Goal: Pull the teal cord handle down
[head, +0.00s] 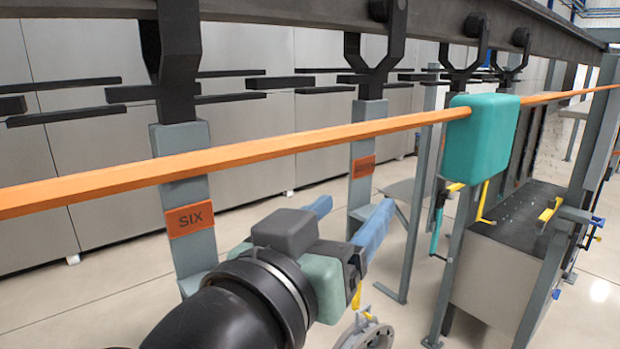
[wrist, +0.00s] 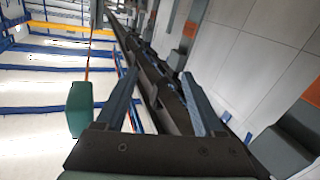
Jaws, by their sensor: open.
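The teal cord handle (head: 436,231) is a thin upright bar hanging below and left of a large teal box (head: 480,135) on the orange rail. It is right of my gripper (head: 357,204) in the head view, clearly apart from it. My gripper is open and empty, its two blue-grey fingers pointing away from me below the rail. In the wrist view the open fingers (wrist: 160,74) have nothing between them up close. A green-teal block (wrist: 80,109) shows at left there; I cannot tell for sure whether it is the box. I cannot make out the handle in that view.
The orange rail (head: 270,153) crosses above my gripper. Grey hangers with orange plates, one reading SIX (head: 190,218), hang from the dark overhead beam (head: 290,15). A grey frame with a dark-topped bench (head: 500,260) and yellow handles (head: 547,211) stands at right.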

